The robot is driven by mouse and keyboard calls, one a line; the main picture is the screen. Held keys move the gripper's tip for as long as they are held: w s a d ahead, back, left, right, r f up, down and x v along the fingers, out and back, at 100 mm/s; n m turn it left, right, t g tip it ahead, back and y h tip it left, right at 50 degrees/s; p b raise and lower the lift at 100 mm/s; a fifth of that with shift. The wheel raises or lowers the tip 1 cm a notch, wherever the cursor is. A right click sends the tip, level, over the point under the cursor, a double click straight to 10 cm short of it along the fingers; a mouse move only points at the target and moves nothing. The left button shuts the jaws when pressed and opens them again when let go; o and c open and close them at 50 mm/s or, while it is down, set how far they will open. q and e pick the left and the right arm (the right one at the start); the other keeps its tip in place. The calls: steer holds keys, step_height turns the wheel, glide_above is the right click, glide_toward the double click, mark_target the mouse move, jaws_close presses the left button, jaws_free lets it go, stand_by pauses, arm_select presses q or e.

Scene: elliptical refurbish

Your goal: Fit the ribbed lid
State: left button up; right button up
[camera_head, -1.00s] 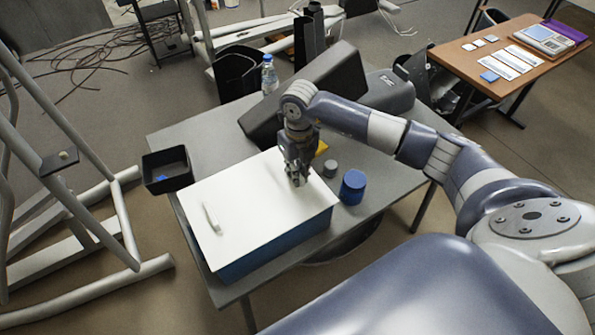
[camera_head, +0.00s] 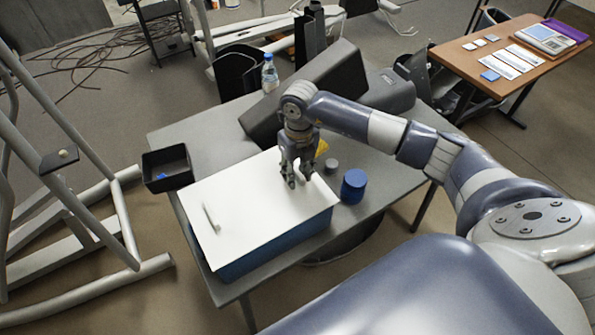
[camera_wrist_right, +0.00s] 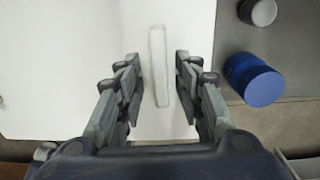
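The ribbed lid (camera_head: 250,228) is a flat white panel with a raised white rib (camera_head: 211,216) near its left end. It lies over the blue box (camera_head: 272,252), whose wall shows below the lid's front edge; I cannot tell whether it sits fully flush. A second white rib (camera_wrist_right: 158,65) shows in the right wrist view. My right gripper (camera_head: 297,182) points down over the lid's right part. Its fingers (camera_wrist_right: 158,90) are apart on either side of that rib, with a gap on each side. My left gripper is not in view.
On the grey table (camera_head: 205,135) are a black bin (camera_head: 166,168), a clear bottle (camera_head: 269,73), a dark angled case (camera_head: 320,85), a blue cylinder (camera_head: 353,187) and a small grey cylinder (camera_head: 331,166). The blue and grey cylinders stand close to the right of the box.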

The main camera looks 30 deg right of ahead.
steer(key=shift+d+f, duration=0.1)
step_height(320, 180, up, 12)
stand_by(0.5)
stand_by(0.4)
